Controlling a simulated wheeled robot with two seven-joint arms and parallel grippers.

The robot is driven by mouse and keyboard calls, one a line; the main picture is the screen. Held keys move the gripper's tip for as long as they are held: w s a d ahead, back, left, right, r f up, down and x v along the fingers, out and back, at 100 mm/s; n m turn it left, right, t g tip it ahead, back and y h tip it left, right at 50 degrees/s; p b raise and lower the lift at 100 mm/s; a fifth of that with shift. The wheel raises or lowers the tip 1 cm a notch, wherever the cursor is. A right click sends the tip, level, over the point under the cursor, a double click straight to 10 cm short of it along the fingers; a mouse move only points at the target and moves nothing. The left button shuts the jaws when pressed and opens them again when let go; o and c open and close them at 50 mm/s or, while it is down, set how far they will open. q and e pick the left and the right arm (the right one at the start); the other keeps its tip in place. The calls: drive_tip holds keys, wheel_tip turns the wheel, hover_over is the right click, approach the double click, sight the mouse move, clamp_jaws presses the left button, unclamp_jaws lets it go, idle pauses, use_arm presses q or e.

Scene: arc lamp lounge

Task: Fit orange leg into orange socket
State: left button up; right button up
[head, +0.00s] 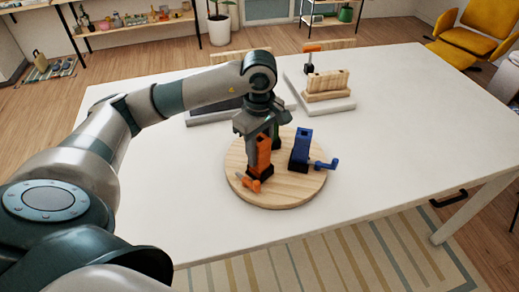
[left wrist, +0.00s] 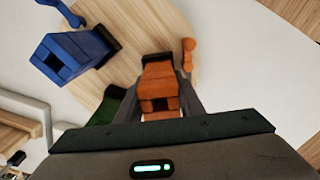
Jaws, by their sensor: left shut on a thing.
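The orange leg (head: 264,152) is an upright block on the round wooden board (head: 290,193). Its lower end meets a dark base with an orange handle (head: 250,183), which I take as the orange socket (head: 263,171). My left gripper (head: 262,133) points down and is shut on the leg's upper part. In the left wrist view the leg (left wrist: 160,75) lies between the fingers, a dark opening in its top end; the socket (left wrist: 158,57) shows just beyond. I cannot tell how deep the leg sits. My right gripper is not in view.
A blue block (head: 301,147) with a blue handle (head: 326,165) stands close right on the board. A green part (left wrist: 105,105) is partly hidden behind my gripper. A pale tray (head: 340,105) with a wooden rack (head: 327,83) is farther back. The table's right side is clear.

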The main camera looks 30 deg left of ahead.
use_arm(q)
drive_tip(key=shift+f, duration=0.4)
drive_tip(key=shift+f, duration=0.15)
drive_tip(key=o, duration=1.2)
drive_tip(key=shift+o, duration=0.2)
drive_tip(key=shift+r, duration=0.25)
